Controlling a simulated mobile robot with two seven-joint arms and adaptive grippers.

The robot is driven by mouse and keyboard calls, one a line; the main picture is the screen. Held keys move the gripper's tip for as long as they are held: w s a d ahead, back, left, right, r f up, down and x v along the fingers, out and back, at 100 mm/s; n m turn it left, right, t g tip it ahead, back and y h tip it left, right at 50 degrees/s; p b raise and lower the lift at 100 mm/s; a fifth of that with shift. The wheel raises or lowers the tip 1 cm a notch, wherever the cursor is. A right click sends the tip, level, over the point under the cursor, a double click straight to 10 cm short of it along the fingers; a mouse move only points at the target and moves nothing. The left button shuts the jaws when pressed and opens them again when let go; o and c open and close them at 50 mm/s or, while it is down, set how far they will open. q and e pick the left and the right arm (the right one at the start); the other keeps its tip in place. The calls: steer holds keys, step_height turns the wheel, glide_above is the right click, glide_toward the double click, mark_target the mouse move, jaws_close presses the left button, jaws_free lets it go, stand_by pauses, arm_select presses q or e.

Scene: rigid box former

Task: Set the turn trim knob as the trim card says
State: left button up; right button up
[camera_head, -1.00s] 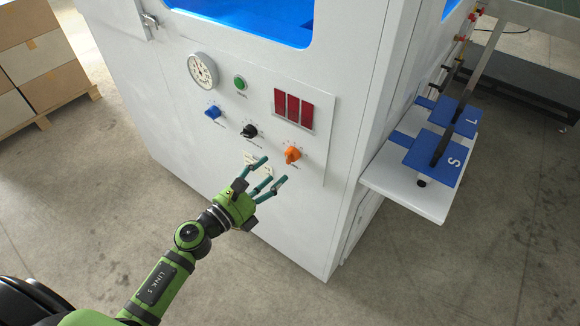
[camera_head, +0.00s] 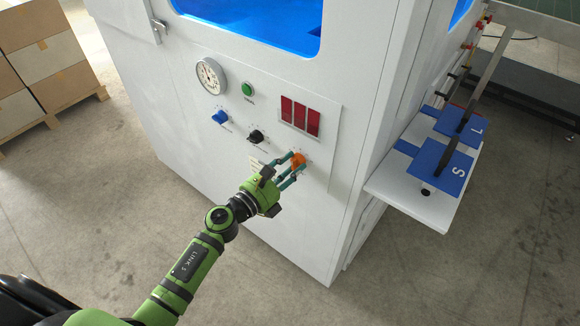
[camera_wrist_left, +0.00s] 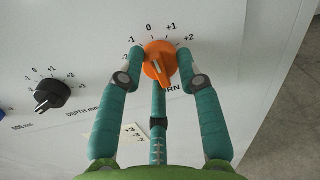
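The orange turn trim knob (camera_head: 298,160) is at the right end of the knob row on the white panel. In the left wrist view the orange knob (camera_wrist_left: 158,60) sits under a scale with 0, +1 and +2; its ridge slants downward, slightly right. My left gripper (camera_head: 289,168) is at the knob, its teal fingers around it. The fingers (camera_wrist_left: 160,62) stand apart on both sides and below; contact is unclear. A small paper card (camera_wrist_left: 132,132) below is partly covered by a finger; its writing is too small to read surely. My right gripper is out of view.
A black knob (camera_wrist_left: 42,95) labelled depth and a blue knob (camera_head: 220,117) are left of the orange one. A gauge (camera_head: 211,76), green button (camera_head: 247,89) and red display (camera_head: 300,116) are above. A white shelf (camera_head: 415,199) with blue plates juts out right.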

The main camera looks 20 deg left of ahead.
arm_select(q)
steer(key=shift+f+n, duration=0.2)
steer(key=shift+n, duration=0.7)
steer(key=n, duration=0.5)
steer(key=shift+s+d+f+t, duration=0.1)
steer(key=shift+d+t, duration=0.05)
steer(key=shift+t, duration=0.15)
steer(key=n, duration=0.4)
steer(key=shift+d+n+p, duration=0.15)
steer(key=shift+n+p, duration=0.3)
steer(key=shift+n, duration=1.55)
steer(key=o, duration=1.2)
steer(key=shift+c, duration=0.2)
steer(key=shift+t+y, duration=0.3)
